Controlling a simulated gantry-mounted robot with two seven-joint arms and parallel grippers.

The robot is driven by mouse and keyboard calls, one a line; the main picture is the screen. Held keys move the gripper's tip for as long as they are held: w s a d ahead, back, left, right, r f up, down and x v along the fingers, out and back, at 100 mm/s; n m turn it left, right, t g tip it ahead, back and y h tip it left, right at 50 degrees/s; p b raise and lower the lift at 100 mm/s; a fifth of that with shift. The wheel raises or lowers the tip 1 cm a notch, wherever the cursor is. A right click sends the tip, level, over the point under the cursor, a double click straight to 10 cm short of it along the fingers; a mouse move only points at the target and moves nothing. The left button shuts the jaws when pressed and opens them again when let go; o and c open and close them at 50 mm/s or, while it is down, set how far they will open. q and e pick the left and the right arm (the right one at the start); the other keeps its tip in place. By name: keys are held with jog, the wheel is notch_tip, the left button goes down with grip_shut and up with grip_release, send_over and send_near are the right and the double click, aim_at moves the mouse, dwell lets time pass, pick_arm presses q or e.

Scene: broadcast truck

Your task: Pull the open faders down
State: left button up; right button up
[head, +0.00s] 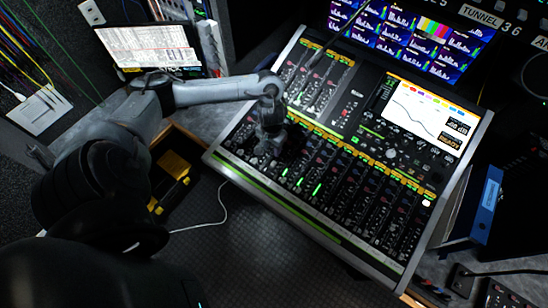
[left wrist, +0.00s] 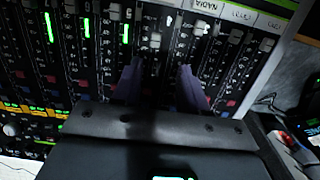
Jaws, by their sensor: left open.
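The mixing console (head: 330,235) lies tilted in the middle of the head view, with rows of faders along its front half. In the left wrist view, several pale fader caps sit at different heights. One fader cap (left wrist: 155,40) lies just beyond the gap between my fingers, and another cap (left wrist: 200,30) is a little to its right. Green lit bars (left wrist: 50,27) show beside some faders at left. My left gripper (head: 268,149) is over the console's left fader section. Its two fingers (left wrist: 161,68) are apart with no cap clearly between them. My right gripper is not visible.
A laptop (head: 150,48) stands behind my left arm. A meter screen (head: 410,30) rises behind the console. An open box (head: 172,165) with a yellow-and-black item is left of the console. A blue binder (head: 487,203) stands at right.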

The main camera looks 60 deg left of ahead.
aim_at(273, 163)
pick_arm(q)
jog(key=f, duration=0.2)
jog(key=d+f+b, duration=0.1)
jog(key=f, duration=0.1)
jog(key=shift+w, duration=0.15)
notch_tip(273, 163, down, 5)
jog(key=shift+a+r+b, duration=0.15)
jog(key=shift+b, duration=0.45)
jog(key=shift+f, duration=0.75)
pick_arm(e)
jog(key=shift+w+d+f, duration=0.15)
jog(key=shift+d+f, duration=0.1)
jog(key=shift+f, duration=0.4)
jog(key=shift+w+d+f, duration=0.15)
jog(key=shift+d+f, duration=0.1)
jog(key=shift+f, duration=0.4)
pick_arm(q)
jog(key=shift+c, duration=0.4)
grip_shut()
